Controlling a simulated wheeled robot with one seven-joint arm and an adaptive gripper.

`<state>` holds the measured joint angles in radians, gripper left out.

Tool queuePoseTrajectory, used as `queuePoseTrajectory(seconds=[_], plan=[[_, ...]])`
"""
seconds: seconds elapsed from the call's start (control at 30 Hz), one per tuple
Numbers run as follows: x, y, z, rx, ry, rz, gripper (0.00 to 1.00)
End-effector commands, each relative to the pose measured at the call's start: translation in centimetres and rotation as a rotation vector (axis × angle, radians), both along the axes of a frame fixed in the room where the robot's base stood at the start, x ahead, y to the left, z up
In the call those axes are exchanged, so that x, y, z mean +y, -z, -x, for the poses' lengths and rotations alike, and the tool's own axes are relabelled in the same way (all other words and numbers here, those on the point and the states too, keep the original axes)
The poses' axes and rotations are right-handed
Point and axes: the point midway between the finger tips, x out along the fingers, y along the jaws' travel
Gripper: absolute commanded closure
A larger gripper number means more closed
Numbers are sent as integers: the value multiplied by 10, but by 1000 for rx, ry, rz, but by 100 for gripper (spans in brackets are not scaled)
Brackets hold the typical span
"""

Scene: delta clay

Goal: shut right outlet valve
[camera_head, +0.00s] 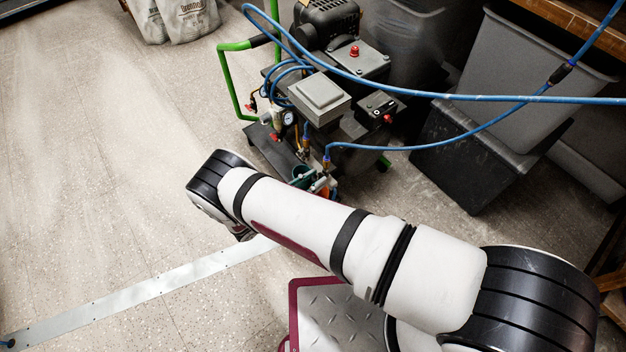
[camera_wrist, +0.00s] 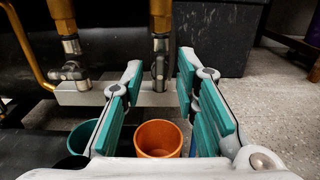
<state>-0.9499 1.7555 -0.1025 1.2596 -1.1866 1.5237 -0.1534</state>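The right outlet valve (camera_wrist: 158,68) hangs below a brass fitting in the wrist view, with its lever seen nearly edge-on and upright. My gripper (camera_wrist: 160,76) is open, its teal-padded fingers spread to either side of the lower part of this valve. A gap shows on each side, so I see no contact; depth is hard to judge. The left outlet valve (camera_wrist: 70,70) stands outside the left finger, its handle lying sideways. In the head view both outlets of the compressor (camera_head: 321,95) are small and partly crowded by my arm.
An orange cup (camera_wrist: 158,138) stands below the right valve, and a teal cup (camera_wrist: 84,136) is at the left. Blue hoses (camera_head: 430,96) cross above the compressor. Dark bins (camera_head: 465,145) stand at the right. Open floor (camera_head: 110,180) lies left.

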Motion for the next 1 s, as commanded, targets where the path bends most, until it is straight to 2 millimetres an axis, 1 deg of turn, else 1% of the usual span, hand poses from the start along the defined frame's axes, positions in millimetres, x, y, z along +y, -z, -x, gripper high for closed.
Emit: queuePoseTrajectory(seconds=[0.1,0.13,0.23,0.27,0.67,0.87,1.0], plan=[[0,0,0,0,0,0,72],[0,0,0,0,0,0,74],[0,0,0,0,0,0,97],[0,0,0,0,0,0,100],[0,0,0,-21,0,-13,100],[0,0,1,-99,-1,-67,100],[0,0,1,-187,-2,-127,100]])
